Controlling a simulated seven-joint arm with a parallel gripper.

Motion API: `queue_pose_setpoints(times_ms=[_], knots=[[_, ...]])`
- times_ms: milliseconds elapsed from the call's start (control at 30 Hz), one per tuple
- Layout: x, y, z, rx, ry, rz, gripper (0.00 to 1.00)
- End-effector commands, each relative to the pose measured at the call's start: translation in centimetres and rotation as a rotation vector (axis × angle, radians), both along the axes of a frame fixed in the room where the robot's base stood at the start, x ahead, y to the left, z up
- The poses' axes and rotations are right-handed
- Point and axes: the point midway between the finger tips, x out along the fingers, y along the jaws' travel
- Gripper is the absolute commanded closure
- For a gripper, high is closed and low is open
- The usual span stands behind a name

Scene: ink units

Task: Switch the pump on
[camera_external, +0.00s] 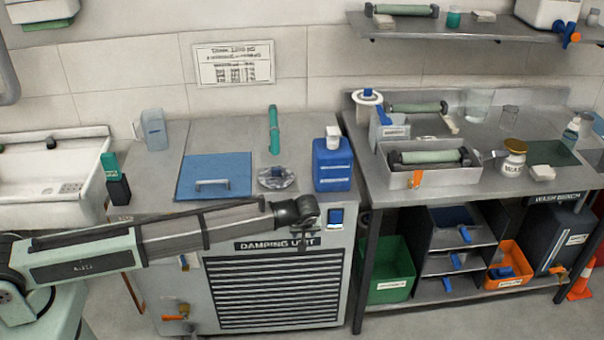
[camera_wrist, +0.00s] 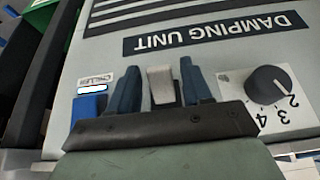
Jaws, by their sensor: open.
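The damping unit (camera_external: 275,285) is a grey cabinet with a dark slatted front. My gripper (camera_external: 305,238) is at the upper right of this front, beside a small panel with a blue part (camera_external: 336,216). In the wrist view the unit appears upside down. My gripper (camera_wrist: 160,88) has its two dark blue fingers apart there, with a pale grey upright piece (camera_wrist: 162,85) between them. I cannot tell whether it is a switch or whether the fingers touch it. No pump label is readable.
In the wrist view a black numbered knob (camera_wrist: 267,85) is right of the fingers, and a blue block (camera_wrist: 88,107) under a chiller label is left. A blue bottle (camera_external: 332,165) and a blue lid (camera_external: 214,177) are on the unit's top. The wash bench (camera_external: 365,190) stands at right.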

Motion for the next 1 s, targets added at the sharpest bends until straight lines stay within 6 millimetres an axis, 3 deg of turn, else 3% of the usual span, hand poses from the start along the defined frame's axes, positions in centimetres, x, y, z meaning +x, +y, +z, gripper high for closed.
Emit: queue_pose_setpoints(times_ms=[67, 467, 1000], knots=[[0.0, 0.0, 0.0, 0.0, 0.0, 0.0, 0.52], [0.0, 0.01, 0.01, 0.0, 0.0, 0.0, 0.89], [0.03, -0.01, 0.93, -0.001, -0.002, 0.0, 0.89]])
